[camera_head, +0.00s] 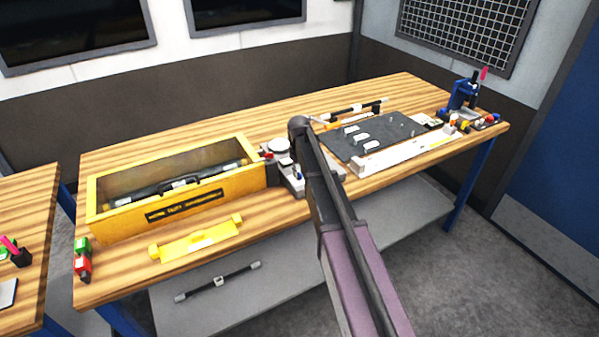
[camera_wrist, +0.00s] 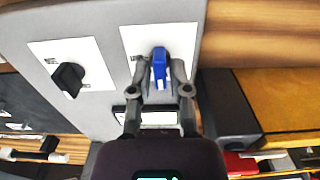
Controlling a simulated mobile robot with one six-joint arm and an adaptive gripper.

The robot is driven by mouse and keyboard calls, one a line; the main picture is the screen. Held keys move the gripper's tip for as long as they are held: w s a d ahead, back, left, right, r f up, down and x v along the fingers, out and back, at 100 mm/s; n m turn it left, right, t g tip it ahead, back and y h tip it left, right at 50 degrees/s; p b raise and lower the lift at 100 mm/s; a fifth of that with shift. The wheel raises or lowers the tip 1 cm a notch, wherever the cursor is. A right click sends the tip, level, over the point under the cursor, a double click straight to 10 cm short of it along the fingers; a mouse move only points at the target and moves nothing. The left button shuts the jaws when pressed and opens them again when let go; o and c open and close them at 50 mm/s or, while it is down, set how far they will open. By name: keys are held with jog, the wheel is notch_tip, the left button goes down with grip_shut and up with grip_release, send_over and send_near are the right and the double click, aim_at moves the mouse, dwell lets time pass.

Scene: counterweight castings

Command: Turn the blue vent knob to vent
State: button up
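The blue vent knob (camera_wrist: 159,63) sits on a white label plate (camera_wrist: 132,40) on a light grey panel, in the upper middle of the wrist view. Its handle lies roughly along the picture's vertical. My gripper (camera_wrist: 160,75) has one finger on each side of the knob, with the fingertips close beside its handle. I cannot tell whether the fingers touch it. In the head view the grey fixture (camera_head: 294,181) stands just right of the yellow crate, and my arm hides much of it.
A black knob (camera_wrist: 68,78) on its own white plate is left of the blue one. The yellow crate (camera_head: 180,215) stands left of the fixture. A dark mat (camera_head: 358,134) with small parts and a white rail (camera_head: 405,152) lie to the right. A yellow bar (camera_head: 196,240) lies in front.

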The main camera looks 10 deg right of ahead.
aim_at(299, 172)
jog(key=shift+o, duration=0.6)
jog(key=shift+r+m, duration=0.15)
jog(key=shift+m, duration=0.25)
notch_tip(299, 172, up, 14)
jog(key=p, duration=1.4)
jog(key=s+f+m+b, duration=0.1)
jog(key=s+f+b, duration=0.8)
jog(key=s, duration=0.6)
jog(key=s+f+m+b, duration=0.1)
jog(key=s+f+b, duration=0.8)
jog(key=s, duration=0.5)
jog(key=shift+s+f+m, duration=0.35)
jog(key=shift+s+m, duration=0.05)
jog(key=shift+d, duration=0.1)
jog(key=shift+s, duration=0.15)
